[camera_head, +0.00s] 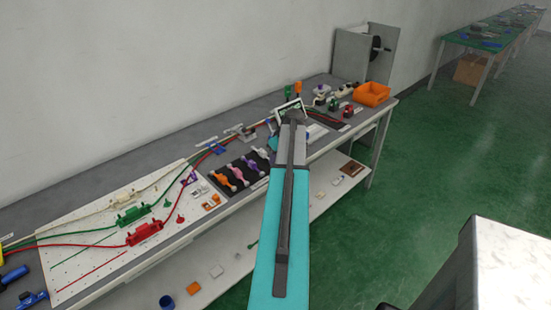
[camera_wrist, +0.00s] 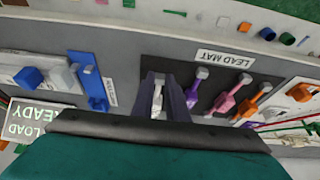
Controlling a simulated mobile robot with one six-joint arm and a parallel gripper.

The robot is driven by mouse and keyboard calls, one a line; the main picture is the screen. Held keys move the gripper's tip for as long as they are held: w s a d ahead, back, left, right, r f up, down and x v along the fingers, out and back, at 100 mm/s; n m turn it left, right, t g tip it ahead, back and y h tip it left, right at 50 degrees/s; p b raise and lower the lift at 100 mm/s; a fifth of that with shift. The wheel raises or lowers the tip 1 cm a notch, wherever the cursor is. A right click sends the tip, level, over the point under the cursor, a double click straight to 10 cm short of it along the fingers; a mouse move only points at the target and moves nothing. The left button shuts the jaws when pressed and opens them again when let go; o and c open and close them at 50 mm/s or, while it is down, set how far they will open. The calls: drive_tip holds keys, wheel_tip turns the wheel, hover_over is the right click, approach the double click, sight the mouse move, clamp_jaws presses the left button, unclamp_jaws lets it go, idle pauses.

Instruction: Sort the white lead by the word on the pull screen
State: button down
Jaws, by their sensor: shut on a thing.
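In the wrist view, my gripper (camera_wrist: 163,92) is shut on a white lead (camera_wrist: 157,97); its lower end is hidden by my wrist. The gripper is at the left edge of the black lead mat (camera_wrist: 208,92), which holds purple, pink and orange leads. A screen (camera_wrist: 38,122) at the lower left shows the words LOAD and READY upside down. A blue fixture (camera_wrist: 88,72) stands left of my gripper. In the head view, the mat's leads (camera_head: 237,172) show left of my arm, the screen (camera_head: 291,108) shows behind it, and the arm hides my gripper.
Red, green and cream cables run over a white pegboard (camera_head: 75,222) at the bench's left. An orange bin (camera_head: 372,93) stands at the right end. A lower shelf (camera_head: 240,258) holds small parts.

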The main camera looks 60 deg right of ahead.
drive_tip(key=shift+f+b, duration=0.45)
drive_tip(key=shift+f, duration=0.3)
idle(0.6)
drive_tip(key=c, duration=1.7)
unclamp_jaws()
drive_tip(key=shift+o, duration=0.6)
drive_tip(key=o, duration=0.4)
drive_tip(key=shift+r, duration=0.1)
wheel_tip(320, 180, up, 7)
drive_tip(key=p, duration=0.3)
